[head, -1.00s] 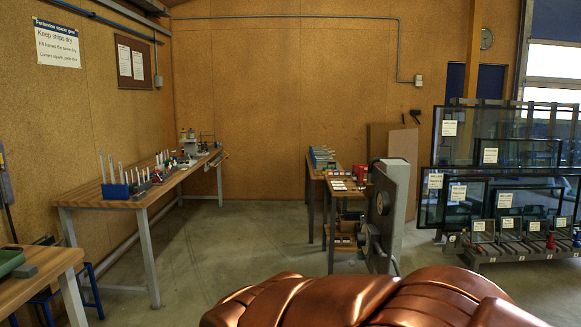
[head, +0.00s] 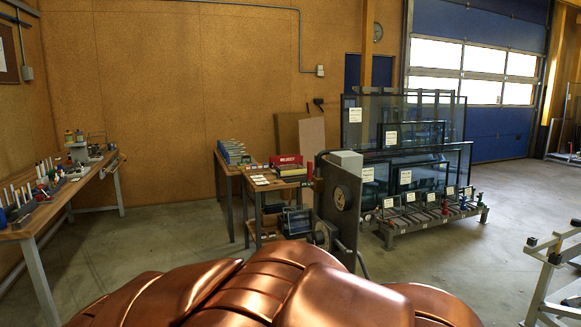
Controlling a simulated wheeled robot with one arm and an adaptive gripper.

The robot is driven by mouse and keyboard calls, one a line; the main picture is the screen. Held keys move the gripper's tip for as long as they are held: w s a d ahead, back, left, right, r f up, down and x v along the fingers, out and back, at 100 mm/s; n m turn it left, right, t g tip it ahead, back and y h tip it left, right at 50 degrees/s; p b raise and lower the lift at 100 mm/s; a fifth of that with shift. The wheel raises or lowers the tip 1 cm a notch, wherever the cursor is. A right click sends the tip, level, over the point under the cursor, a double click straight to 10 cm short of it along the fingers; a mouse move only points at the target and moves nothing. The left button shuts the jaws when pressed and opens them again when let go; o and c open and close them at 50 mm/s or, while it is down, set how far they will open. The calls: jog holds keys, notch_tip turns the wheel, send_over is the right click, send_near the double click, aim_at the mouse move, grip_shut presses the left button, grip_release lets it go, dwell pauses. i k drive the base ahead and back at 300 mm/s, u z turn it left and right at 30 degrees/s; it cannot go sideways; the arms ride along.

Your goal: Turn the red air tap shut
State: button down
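I cannot make out a red air tap in the head view. A thin grey pipe (head: 299,40) runs along the back wall and drops to a small grey box (head: 320,71); no red handle shows on it. A small red item (head: 445,207) stands low at the front of the glass rack, too small to identify. My gripper is not in view; only copper-coloured parts of my own body fill the bottom of the picture.
A long workbench (head: 58,213) with tools stands left. A grey machine (head: 338,205) stands at centre beside small tables with a red reject box (head: 287,166). The glass rack (head: 410,228) is behind it. A metal frame (head: 545,275) is at right. Floor (head: 160,235) is clear between.

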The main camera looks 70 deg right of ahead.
aim_at(310, 162)
jog(key=z, duration=0.55)
jog(key=i, duration=0.75)
jog(key=z, duration=0.55)
jog(key=i, duration=0.9)
jog(key=z, duration=0.05)
